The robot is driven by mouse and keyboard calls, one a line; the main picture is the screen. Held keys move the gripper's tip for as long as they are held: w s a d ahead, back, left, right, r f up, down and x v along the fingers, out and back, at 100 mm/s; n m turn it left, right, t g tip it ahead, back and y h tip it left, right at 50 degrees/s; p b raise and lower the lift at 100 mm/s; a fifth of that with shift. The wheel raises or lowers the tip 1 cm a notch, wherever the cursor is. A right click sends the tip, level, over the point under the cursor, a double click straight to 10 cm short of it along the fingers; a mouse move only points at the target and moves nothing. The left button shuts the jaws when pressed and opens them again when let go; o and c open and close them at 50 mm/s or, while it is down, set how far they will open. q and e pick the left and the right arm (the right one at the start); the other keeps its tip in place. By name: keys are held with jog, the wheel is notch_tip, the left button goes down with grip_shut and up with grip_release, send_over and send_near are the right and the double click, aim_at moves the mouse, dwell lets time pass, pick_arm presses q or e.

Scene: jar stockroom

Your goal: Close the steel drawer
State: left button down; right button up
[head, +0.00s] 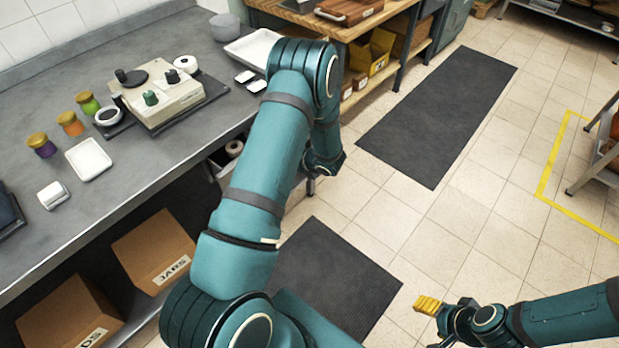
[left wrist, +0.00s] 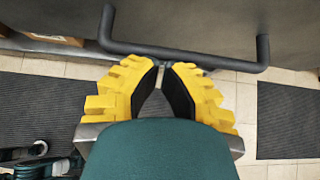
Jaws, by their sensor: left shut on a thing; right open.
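The steel drawer (head: 208,166) juts out below the counter's front edge in the head view, partly open, with a pale roll (head: 234,148) inside. My left arm hides much of it. In the left wrist view, the drawer's grey front (left wrist: 200,22) carries a dark bar handle (left wrist: 225,61). My left gripper (left wrist: 166,72) has its yellow fingertips at the middle of this handle and is shut on it. In the head view my left gripper is hidden behind my arm. My right gripper (head: 428,305) is open and empty, low over the floor at the lower right.
The grey counter (head: 140,175) holds several small jars, a white tray (head: 88,159) and a pale device (head: 165,95). Cardboard boxes (head: 153,250) stand beneath it. A wooden bench (head: 350,32) stands behind.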

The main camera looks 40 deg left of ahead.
pick_arm(q)
jog(key=a, duration=0.2)
jog(key=a+b, duration=0.1)
jog(key=a, duration=0.4)
jog(key=shift+w+a+b, duration=0.3)
jog(key=shift+w+a, duration=0.1)
jog(key=shift+a, duration=0.55)
pick_arm(e)
jog(key=shift+w+f, duration=0.2)
jog(key=shift+f, duration=0.95)
